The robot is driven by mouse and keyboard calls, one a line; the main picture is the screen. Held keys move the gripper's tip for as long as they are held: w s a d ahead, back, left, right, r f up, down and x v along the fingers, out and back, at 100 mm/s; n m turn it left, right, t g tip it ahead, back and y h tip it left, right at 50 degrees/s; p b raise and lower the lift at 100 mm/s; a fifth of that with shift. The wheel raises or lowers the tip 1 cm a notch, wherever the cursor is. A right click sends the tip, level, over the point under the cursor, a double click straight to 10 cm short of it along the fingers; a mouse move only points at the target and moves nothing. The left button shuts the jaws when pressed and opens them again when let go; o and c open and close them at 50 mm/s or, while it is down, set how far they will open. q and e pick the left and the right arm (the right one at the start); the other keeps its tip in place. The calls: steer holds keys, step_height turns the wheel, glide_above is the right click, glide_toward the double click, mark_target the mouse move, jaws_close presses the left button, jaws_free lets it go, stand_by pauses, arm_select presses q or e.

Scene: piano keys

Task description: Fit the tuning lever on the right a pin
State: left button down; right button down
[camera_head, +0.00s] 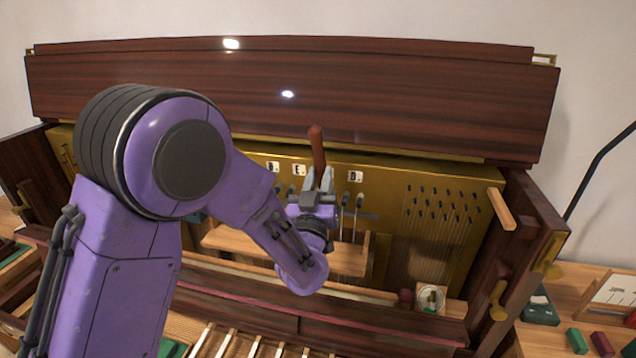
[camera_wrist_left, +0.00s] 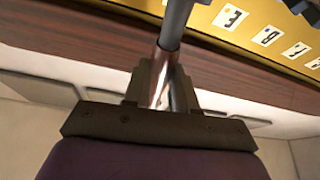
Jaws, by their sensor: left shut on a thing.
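My left gripper (camera_head: 318,190) is shut on the tuning lever, in front of the brass pin panel (camera_head: 395,200). The lever's red-brown handle (camera_head: 317,150) sticks up above the fingers, roughly upright. Dark-topped pins (camera_head: 360,201) stand just right of the gripper, below a white letter card (camera_head: 355,176). My right gripper is not in view.
A dark wooden lid (camera_head: 400,95) rises behind the panel. More pins (camera_head: 440,205) and strings fill the panel's right part. Piano keys (camera_head: 250,345) lie in front. Wooden side wall (camera_head: 530,235) bounds the right.

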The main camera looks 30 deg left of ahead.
arm_select(q)
steer(key=shift+f+b, duration=0.1)
steer(key=shift+b, duration=0.2)
stand_by(0.4)
steer(key=shift+w, duration=0.1)
stand_by(0.4)
steer(key=shift+w+a, duration=0.1)
steer(key=shift+w, duration=0.35)
steer(key=shift+w+a, duration=0.15)
steer(key=shift+w, duration=0.35)
steer(key=shift+w, duration=0.1)
stand_by(0.4)
steer(key=shift+w+a+b, duration=0.15)
steer(key=shift+w+b, duration=0.15)
steer(key=shift+w, duration=0.35)
